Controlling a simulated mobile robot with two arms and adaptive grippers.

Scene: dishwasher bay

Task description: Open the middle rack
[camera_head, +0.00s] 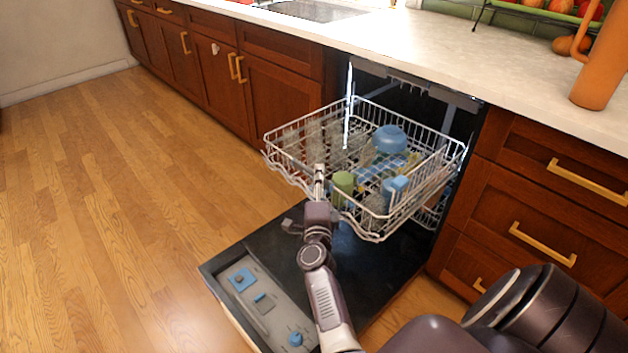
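The middle rack (372,236) is a white wire rack, pulled well out of the dishwasher over its lowered door. It holds several glasses, a blue bowl (390,139), a green cup (343,183) and a blue cup (395,188). My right gripper (319,172) is at the rack's front left edge, its narrow fingers pointing toward the rack. The fingers overlap the wires in the picture; I cannot tell whether they grip the rim. My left gripper is not in view.
The open dishwasher door (262,299) lies flat below the rack. Cabinets and drawers (560,215) flank the bay under a white countertop (455,52). An orange pitcher (602,70) stands on the counter at right. The wood floor (120,200) at left is clear.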

